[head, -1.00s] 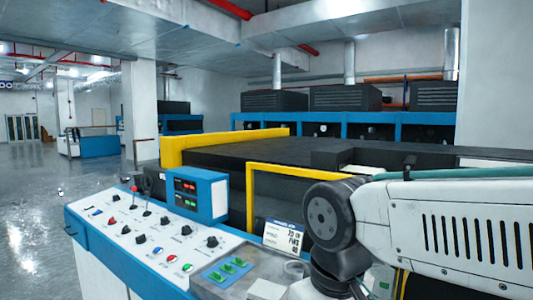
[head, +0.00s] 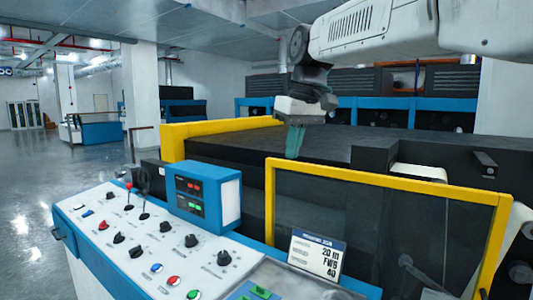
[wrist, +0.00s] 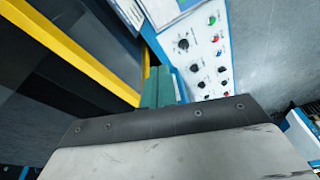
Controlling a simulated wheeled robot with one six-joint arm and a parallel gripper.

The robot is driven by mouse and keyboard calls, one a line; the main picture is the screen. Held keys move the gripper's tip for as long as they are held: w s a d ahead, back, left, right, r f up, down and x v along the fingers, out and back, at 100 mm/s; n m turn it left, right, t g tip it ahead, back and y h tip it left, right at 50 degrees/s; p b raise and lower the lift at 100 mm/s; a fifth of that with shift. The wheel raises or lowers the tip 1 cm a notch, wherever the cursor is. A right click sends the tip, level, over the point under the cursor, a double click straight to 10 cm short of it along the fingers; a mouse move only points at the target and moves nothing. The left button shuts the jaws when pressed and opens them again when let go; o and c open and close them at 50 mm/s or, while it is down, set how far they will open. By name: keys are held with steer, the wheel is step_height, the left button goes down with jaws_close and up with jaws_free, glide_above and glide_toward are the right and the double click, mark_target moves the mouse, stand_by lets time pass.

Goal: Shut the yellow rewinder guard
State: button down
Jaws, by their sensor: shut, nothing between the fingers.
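The yellow guard (head: 390,181) is a yellow frame around a see-through dark panel, standing upright at the near right of the machine in the head view. I cannot tell how far open it is. My gripper (head: 295,143) points down, beyond the frame's top left corner in the picture, in front of the dark machine top. Its teal fingers are together and empty. In the wrist view the fingers (wrist: 158,87) show beside a long yellow bar (wrist: 75,57), apart from it in the picture. I cannot tell which yellow part this bar is.
The control console (head: 140,238) with knobs and buttons runs along the front left. A blue display box (head: 205,195) and a paper label card (head: 316,256) stand near the guard. A thick yellow rail (head: 215,130) edges the machine's far left. Open floor lies left.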

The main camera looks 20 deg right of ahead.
steer(key=w+r+n+y, duration=0.1)
steer(key=w+r+n, duration=0.25)
steer(key=w, duration=1.65)
step_height(320, 180, down, 9)
steer(key=shift+s+t, duration=0.25)
steer(key=shift+t, duration=0.15)
steer(key=shift+r, duration=0.1)
